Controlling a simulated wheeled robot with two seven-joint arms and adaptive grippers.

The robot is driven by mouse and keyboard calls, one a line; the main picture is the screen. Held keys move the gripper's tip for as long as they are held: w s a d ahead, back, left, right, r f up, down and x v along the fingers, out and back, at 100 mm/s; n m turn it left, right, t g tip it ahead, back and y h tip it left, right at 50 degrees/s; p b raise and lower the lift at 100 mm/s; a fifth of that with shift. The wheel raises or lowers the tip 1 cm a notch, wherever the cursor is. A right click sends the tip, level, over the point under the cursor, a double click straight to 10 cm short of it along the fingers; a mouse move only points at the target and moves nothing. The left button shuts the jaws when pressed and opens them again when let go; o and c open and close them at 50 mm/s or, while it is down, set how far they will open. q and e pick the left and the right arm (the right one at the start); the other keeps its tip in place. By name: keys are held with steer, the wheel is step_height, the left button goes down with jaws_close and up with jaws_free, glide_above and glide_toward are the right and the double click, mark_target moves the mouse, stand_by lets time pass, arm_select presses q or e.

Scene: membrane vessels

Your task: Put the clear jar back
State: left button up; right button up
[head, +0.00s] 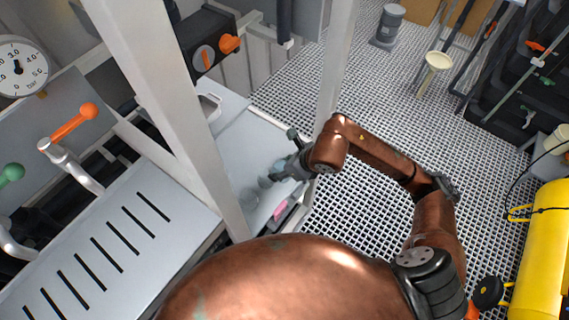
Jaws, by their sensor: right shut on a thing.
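The clear jar (250,198) is a faint, see-through round shape low over the grey bench top, just left of my right gripper. My right gripper (273,177) reaches in from the right past the white post and is shut on the jar. The jar's outline is hard to make out, and I cannot tell whether its base touches the bench. My left gripper is not in view.
A white upright post (175,85) stands left of the jar, and another post (336,70) rises behind my right wrist. A pink item (281,210) lies near the bench edge. A slotted grey panel (105,255) with orange-handled valve (75,122) is at left.

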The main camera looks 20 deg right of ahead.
steer(key=shift+a+f, duration=0.25)
steer(key=shift+a, duration=0.5)
steer(key=shift+a+f, duration=0.15)
steer(key=shift+a, duration=0.05)
steer(key=w+d+f, duration=0.2)
steer(key=w+f, duration=0.1)
steer(key=w+d+f, duration=0.2)
steer(key=w+f, duration=0.1)
steer(key=w, duration=0.1)
steer(key=w+d+f, duration=0.2)
steer(key=w+f, duration=0.1)
steer(key=w, duration=0.1)
steer(key=shift+w+b, duration=0.2)
steer(key=shift+b, duration=0.1)
steer(key=shift+w+d+f, duration=0.1)
steer(key=shift+f, duration=0.05)
steer(key=shift+w+d+f, duration=0.1)
steer(key=shift+w+f, duration=0.05)
steer(key=shift+f, duration=0.75)
steer(key=shift+w+f, duration=0.1)
steer(key=shift+f, duration=0.75)
steer(key=shift+f, duration=0.1)
steer(key=o, duration=1.4)
